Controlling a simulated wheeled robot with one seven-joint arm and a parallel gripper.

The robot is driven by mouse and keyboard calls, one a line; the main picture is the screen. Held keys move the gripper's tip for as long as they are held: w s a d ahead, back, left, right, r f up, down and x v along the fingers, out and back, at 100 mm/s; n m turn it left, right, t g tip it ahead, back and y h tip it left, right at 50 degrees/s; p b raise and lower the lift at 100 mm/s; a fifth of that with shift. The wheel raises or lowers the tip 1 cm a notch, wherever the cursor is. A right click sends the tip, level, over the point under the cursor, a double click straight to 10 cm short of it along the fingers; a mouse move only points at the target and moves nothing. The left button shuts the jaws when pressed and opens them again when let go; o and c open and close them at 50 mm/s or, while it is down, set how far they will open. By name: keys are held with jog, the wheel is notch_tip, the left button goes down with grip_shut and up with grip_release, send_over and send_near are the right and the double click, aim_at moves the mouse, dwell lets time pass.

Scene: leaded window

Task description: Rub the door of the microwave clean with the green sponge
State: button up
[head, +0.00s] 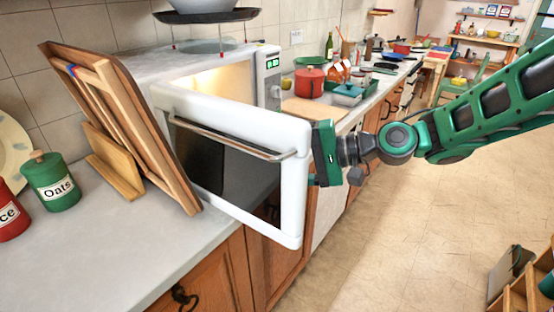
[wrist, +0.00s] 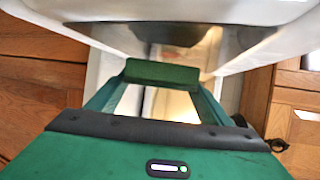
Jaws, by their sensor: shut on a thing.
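The white microwave (head: 135,65) stands on the counter with its door (head: 262,125) swung open toward me. The door has a white frame, a dark pane and a metal bar handle (head: 225,138). My gripper (head: 324,153) is at the door's free right edge. In the wrist view my gripper (wrist: 158,84) is shut on the green sponge (wrist: 162,73), a block between its fingertips. The white door frame (wrist: 180,10) fills the top of that view, close to the sponge. I cannot tell whether the sponge touches the door. In the head view the sponge is not clearly distinguishable.
A wooden board (head: 120,125) leans left of the door, near a green oats canister (head: 50,182). A tray with a bowl (head: 205,14) stands on the microwave. A red pot (head: 309,82) stands on the counter behind.

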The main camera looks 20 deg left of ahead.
jog(key=shift+s+a, duration=0.35)
jog(key=shift+s, duration=0.55)
jog(key=shift+s+a, duration=0.3)
jog(key=shift+s, duration=0.6)
dwell(1.0)
jog(key=shift+o, duration=0.2)
jog(key=shift+w+a, duration=0.3)
jog(key=shift+a, duration=0.7)
jog(key=shift+w+a, duration=0.3)
jog(key=shift+a, duration=0.65)
jog(key=shift+w, duration=0.1)
jog(key=shift+c, duration=0.2)
jog(key=d, duration=0.2)
jog(key=s+d, duration=0.1)
jog(key=d, duration=0.1)
jog(key=shift+s, duration=0.2)
jog(key=shift+a, duration=0.1)
